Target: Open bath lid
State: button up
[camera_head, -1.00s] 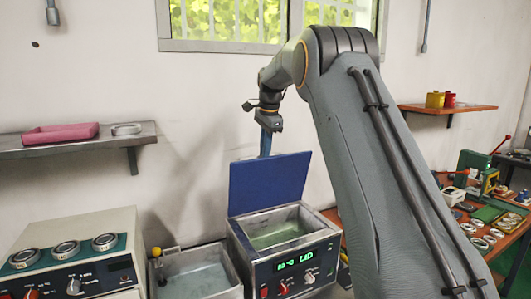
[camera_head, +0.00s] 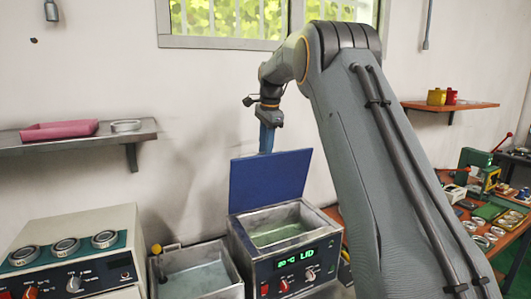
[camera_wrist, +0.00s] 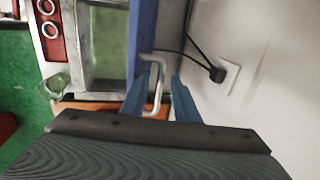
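The bath (camera_head: 322,268) is a metal tank with greenish liquid inside and a lit green display reading "LID". Its blue lid (camera_head: 268,182) stands up, tilted back at the tank's rear edge, so the tank is uncovered. The lid also shows edge-on in the wrist view (camera_wrist: 143,32). My gripper (camera_head: 266,145) is behind the lid's top edge, pointing down, with its tips partly hidden by the lid. In the wrist view, my gripper's two blue fingers (camera_wrist: 158,96) are apart, with the lid's pale bent handle (camera_wrist: 159,88) between them. No firm grip on it shows.
An open bath (camera_head: 200,285) stands to the left, then a control unit with dials (camera_head: 75,262). A shelf (camera_head: 75,145) with a pink tray is on the left wall. A workbench (camera_head: 505,240) with rings is at right. The wall (camera_wrist: 270,90) is close behind the lid.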

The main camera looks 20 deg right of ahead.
notch_tip(320, 180, up, 6)
jog(key=s+b, duration=0.1)
jog(key=b, duration=0.1)
jog(key=shift+s+r, duration=0.2)
jog(key=shift+r, duration=0.05)
jog(key=shift+d, duration=0.1)
